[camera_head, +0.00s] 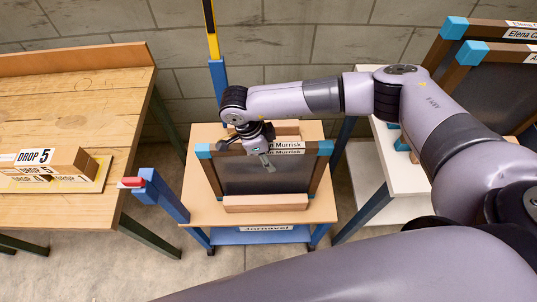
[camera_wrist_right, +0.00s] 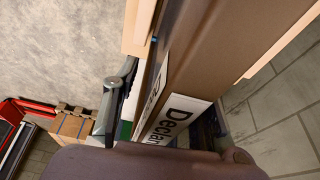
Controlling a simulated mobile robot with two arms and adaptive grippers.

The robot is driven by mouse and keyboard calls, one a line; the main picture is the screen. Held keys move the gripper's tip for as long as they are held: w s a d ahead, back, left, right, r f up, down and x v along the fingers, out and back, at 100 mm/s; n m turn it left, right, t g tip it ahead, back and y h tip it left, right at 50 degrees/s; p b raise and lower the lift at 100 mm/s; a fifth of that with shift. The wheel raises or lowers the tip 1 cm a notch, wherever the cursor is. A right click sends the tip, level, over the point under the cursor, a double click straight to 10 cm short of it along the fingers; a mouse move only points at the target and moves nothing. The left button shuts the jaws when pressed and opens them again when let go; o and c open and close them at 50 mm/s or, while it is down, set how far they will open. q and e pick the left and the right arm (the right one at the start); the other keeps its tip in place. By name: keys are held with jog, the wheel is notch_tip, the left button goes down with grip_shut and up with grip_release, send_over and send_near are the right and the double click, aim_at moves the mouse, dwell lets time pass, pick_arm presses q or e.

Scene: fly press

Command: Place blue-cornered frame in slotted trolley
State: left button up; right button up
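The blue-cornered frame (camera_head: 317,175) stands nearly upright on the slotted trolley (camera_head: 200,211), between a front wooden bar and a rear wooden block. It has a brown border, a dark panel and white name labels along its top. My right gripper (camera_head: 248,153) is at the frame's top edge, left of the labels, with its fingers spread and one finger in front of the frame. In the right wrist view, the frame's brown rail (camera_wrist_right: 215,50) and label lie between the spread fingers (camera_wrist_right: 165,112). Finger contact is unclear. My left gripper is not in view.
A wooden bench (camera_head: 80,105) with drop-labelled blocks (camera_head: 45,163) stands at left. More blue-cornered frames (camera_head: 480,75) stand on a white table (camera_head: 398,170) at right. A brick wall is behind.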

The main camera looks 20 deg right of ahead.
jog(key=shift+r, duration=0.15)
jog(key=b+v, duration=0.3)
jog(key=v, duration=0.8)
jog(key=shift+a, duration=0.15)
jog(key=shift+a+r+b, duration=0.1)
jog(key=shift+r+b, duration=0.2)
jog(key=shift+r, duration=0.2)
jog(key=shift+f, duration=0.1)
